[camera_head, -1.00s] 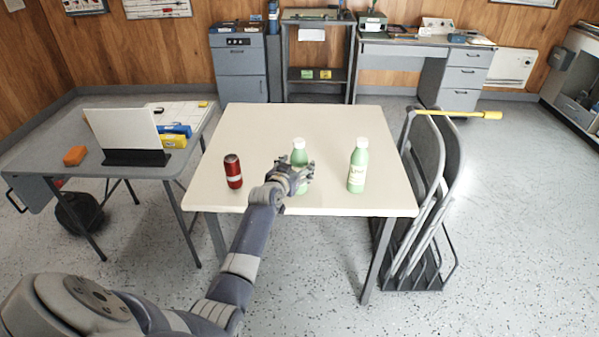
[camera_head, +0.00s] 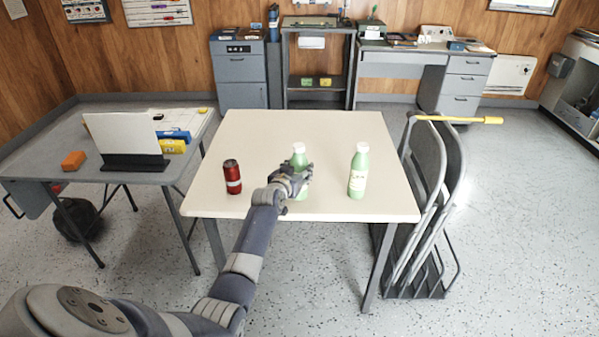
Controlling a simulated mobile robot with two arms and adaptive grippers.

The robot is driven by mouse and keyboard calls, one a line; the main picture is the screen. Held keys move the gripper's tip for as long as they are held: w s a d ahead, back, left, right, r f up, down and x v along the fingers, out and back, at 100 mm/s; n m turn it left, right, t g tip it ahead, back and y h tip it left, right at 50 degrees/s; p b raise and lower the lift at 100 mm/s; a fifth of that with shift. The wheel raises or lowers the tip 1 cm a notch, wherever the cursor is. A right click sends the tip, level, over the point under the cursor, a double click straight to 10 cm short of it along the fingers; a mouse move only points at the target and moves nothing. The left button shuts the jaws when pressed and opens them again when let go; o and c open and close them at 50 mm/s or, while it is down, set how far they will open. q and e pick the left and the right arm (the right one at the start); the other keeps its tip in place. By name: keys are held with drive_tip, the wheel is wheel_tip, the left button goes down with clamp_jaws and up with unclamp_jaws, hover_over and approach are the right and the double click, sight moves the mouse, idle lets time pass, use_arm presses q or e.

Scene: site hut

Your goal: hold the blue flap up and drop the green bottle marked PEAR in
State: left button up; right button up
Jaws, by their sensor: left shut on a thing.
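Two green bottles with white caps stand on the cream table. My left gripper (camera_head: 297,180) is at the middle bottle (camera_head: 299,159) and shut on it, hiding most of its body and label. That bottle is upright and seems to rest on the table. The other green bottle (camera_head: 358,172) stands free to the right, with a pale label too small to read. I cannot tell which one is marked PEAR. I cannot make out a blue flap. My right gripper is out of view.
A red can (camera_head: 232,177) stands left of the gripper on the cream table (camera_head: 290,125). A grey folding table (camera_head: 130,191) stands left, with a white board (camera_head: 126,136) and an orange block (camera_head: 73,161). The table's far half is clear.

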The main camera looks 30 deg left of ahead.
sight(296, 158)
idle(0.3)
use_arm(q)
wheel_tip(296, 158, up, 5)
drive_tip(key=p, duration=0.5)
idle(0.4)
